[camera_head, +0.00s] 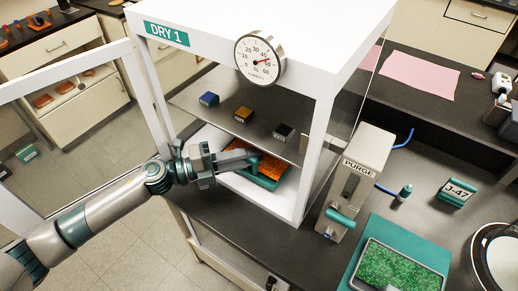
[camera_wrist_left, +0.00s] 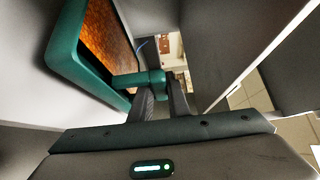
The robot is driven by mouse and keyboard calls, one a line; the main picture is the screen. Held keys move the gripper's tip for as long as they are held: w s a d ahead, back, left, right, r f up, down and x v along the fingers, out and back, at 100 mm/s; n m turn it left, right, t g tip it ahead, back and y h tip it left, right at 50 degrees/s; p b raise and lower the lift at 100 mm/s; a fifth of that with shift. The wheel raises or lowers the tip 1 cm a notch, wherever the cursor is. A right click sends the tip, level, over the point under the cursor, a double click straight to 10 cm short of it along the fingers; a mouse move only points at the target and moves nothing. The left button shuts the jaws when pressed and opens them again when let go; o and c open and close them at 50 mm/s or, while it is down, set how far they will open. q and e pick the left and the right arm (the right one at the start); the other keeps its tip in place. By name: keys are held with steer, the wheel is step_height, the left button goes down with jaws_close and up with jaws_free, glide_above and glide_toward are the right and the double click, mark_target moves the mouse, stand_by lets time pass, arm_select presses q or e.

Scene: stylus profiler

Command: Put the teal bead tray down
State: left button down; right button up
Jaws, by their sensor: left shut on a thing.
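The teal bead tray (camera_head: 254,178) holds orange-brown beads and is inside the white cabinet marked DRY 1 (camera_head: 318,130), low down at its open front. My left gripper (camera_head: 252,157) reaches in through the opening and is shut on the tray's teal handle. In the left wrist view the tray (camera_wrist_left: 64,55) is at upper left, and the gripper fingers (camera_wrist_left: 160,97) close around its knob-like handle (camera_wrist_left: 140,79). I cannot tell whether the tray's underside touches the cabinet floor. My right gripper is not in view.
The cabinet's glazed door (camera_head: 70,90) stands open at left. A PURGE box (camera_head: 355,180) stands right of the cabinet. A tray of green beads (camera_head: 400,268) lies on a teal mat (camera_head: 437,257).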

arm_select(q)
steer(key=shift+r, duration=0.1)
steer(key=w+d, duration=0.1)
steer(key=w+d+p, duration=0.1)
steer(key=w, duration=0.1)
steer(key=shift+w+d+f, duration=0.2)
steer(key=shift+f, duration=0.15)
steer(key=shift+f+p, duration=0.3)
steer(key=shift+f, duration=0.05)
steer(key=shift+a, duration=0.1)
steer(key=shift+f, duration=0.1)
steer(key=shift+f, duration=0.15)
steer(key=c, duration=1.7)
jaws_free()
